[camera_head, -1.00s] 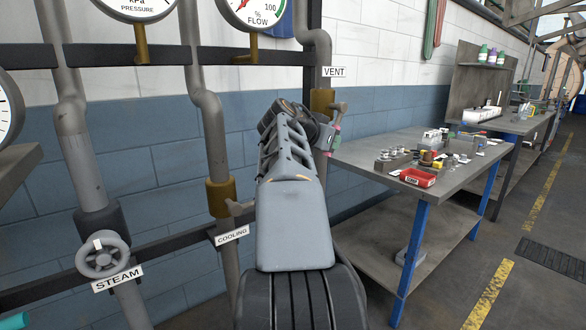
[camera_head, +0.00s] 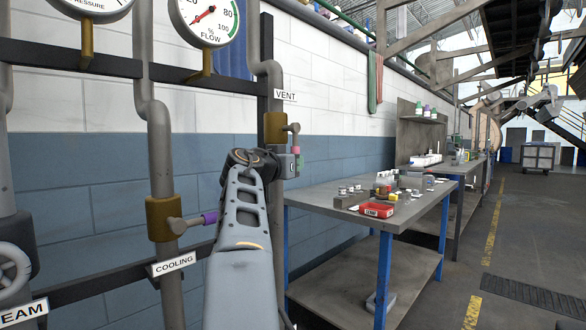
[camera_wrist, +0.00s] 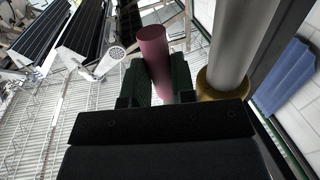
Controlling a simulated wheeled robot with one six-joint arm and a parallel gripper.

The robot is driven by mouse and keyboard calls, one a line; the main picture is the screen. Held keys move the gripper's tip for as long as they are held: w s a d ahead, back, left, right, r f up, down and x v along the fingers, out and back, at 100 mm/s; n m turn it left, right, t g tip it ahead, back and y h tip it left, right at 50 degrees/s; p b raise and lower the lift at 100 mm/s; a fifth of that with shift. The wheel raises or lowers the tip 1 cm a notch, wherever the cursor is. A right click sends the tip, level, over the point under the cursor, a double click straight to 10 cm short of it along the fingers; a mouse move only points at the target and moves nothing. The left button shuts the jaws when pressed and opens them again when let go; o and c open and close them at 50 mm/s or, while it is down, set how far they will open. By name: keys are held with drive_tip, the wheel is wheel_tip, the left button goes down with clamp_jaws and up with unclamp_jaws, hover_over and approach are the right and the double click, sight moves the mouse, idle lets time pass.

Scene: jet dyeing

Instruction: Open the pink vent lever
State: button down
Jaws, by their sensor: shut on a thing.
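The pink vent lever (camera_head: 295,150) hangs downward from the brass vent valve (camera_head: 276,127), under the VENT sign (camera_head: 285,96). Only a small part of its pink grip shows in the head view. In the wrist view the pink grip (camera_wrist: 153,46) stands up between the dark fingers of my gripper (camera_wrist: 160,82). My gripper is shut on the grip, and its fingers hide the lower part. The grey vent pipe (camera_wrist: 248,38) and brass collar (camera_wrist: 222,88) are just right of it in the wrist view.
The COOLING valve (camera_head: 163,218) with a purple-gripped lever (camera_head: 209,218) is left of my arm. A workbench (camera_head: 330,203) with a red box (camera_head: 377,210) and small items stands right of the vent pipe. The floor at the right is open.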

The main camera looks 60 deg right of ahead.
sight(294, 145)
drive_tip(key=shift+r, duration=0.15)
drive_tip(key=c, duration=0.9)
unclamp_jaws()
drive_tip(key=shift+c, duration=0.2)
wheel_tip(294, 145, up, 4)
drive_tip(key=p, duration=0.2)
drive_tip(key=shift+s+a+p, duration=0.15)
drive_tip(key=shift+p, duration=0.2)
drive_tip(key=s+a+r+p, duration=0.1)
drive_tip(key=s+a+r, duration=0.2)
drive_tip(key=a, duration=0.3)
drive_tip(key=s+a+r+p, duration=0.1)
drive_tip(key=s+a+r, duration=0.2)
drive_tip(key=a+r, duration=0.2)
drive_tip(key=shift+s+a+r+p, duration=0.35)
drive_tip(key=shift+s+a+r, duration=0.05)
